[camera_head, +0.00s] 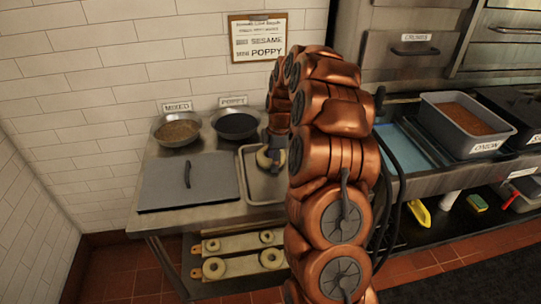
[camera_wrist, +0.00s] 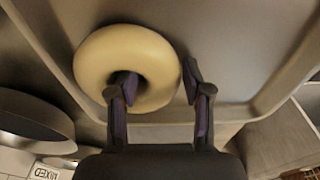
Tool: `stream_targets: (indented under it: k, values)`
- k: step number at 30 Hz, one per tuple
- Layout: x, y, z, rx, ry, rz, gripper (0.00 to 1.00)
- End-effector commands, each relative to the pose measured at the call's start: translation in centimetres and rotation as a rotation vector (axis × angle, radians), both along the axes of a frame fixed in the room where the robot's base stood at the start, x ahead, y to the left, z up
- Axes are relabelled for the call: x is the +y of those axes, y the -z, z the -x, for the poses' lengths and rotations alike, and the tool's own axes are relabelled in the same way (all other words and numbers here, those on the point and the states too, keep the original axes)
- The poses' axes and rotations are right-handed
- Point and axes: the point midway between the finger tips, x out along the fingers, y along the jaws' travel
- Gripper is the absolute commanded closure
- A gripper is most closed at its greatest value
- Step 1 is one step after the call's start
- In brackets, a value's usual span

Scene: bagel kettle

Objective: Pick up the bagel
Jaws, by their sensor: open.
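The pale, ring-shaped bagel (camera_head: 263,159) lies in a metal tray (camera_head: 262,190) on the steel counter. In the wrist view the bagel (camera_wrist: 125,45) fills the upper left, lying in the tray (camera_wrist: 235,60). My gripper (camera_wrist: 160,79) is open, with its fingers on either side of the bagel's right part. The left fingertip shows over or in the hole. The right fingertip is just outside the outer edge. I cannot tell how deep the tips reach or whether they touch. In the head view my copper-coloured arm partly hides my gripper (camera_head: 276,150) and the tray's right side.
Bowls labelled MIXED (camera_head: 178,129) and POPPY (camera_head: 236,123) stand behind the tray. A grey lid with a handle (camera_head: 187,182) lies left of it. More bagels sit on boards (camera_head: 240,265) on the shelf below. An ONION bin (camera_head: 465,122) stands at right.

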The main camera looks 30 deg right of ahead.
Motion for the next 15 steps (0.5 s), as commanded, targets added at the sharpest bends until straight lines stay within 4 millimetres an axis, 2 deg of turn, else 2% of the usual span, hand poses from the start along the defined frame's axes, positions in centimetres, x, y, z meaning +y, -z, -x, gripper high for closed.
stream_targets:
  k: [5, 15]
  values:
    - [-0.02, 0.00, -0.01, -0.001, 0.000, 0.000, 0.51]
    - [-0.01, -0.01, 0.00, -0.001, 0.000, 0.000, 0.86]
